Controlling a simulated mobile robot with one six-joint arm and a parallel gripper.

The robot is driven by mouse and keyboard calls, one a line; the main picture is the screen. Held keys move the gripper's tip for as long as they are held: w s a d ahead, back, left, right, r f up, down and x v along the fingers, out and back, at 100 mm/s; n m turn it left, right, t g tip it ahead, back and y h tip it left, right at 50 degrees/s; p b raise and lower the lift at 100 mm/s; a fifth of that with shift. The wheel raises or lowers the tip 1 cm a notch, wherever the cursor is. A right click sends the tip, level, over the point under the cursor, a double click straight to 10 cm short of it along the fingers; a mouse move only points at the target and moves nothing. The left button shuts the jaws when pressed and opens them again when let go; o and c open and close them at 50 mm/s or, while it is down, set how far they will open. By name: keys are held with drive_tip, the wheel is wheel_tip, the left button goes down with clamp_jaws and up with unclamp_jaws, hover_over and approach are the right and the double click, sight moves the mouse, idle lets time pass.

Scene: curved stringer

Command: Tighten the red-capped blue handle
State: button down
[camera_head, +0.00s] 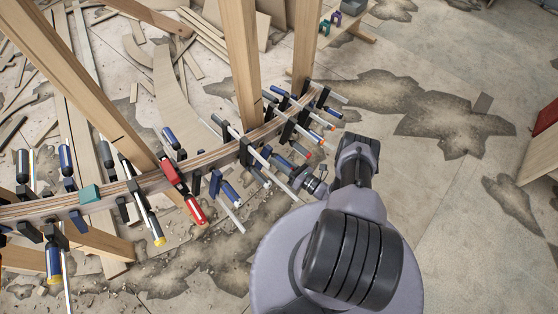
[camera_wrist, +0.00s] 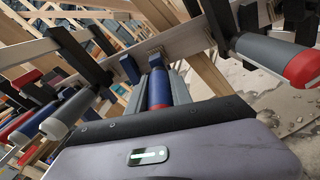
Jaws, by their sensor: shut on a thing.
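The blue handle (camera_wrist: 160,88) with a red band at its near end stands between the fingers of my gripper (camera_wrist: 165,85) in the wrist view. The grey fingers lie along both sides of the handle and are shut on it. Its far end points at the curved laminated stringer (camera_wrist: 200,38). In the head view my gripper (camera_head: 313,183) reaches from the right to the clamps on the stringer (camera_head: 170,178), near its right part. There the held handle is hard to make out among the neighbouring clamps and my gripper.
A grey handle with a red cap (camera_wrist: 285,60) is close on the right in the wrist view, and a grey handle with a pale cap (camera_wrist: 68,115) on the left. A red clamp (camera_head: 183,190) and wooden posts (camera_head: 243,65) line the stringer. The floor at right is mostly clear.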

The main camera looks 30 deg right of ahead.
sight(279, 159)
drive_tip(key=shift+m, duration=0.7)
drive_tip(key=c, duration=1.1)
unclamp_jaws()
drive_tip(key=shift+c, duration=0.2)
drive_tip(key=shift+r, duration=0.35)
wheel_tip(279, 159, up, 4)
drive_tip(key=p, duration=0.3)
drive_tip(key=shift+d+f, duration=0.1)
drive_tip(key=s+a, duration=0.4)
drive_tip(key=s, duration=1.1)
drive_tip(key=shift+s+a+r, duration=0.2)
drive_tip(key=shift+s+r, duration=0.05)
drive_tip(key=shift+r, duration=0.05)
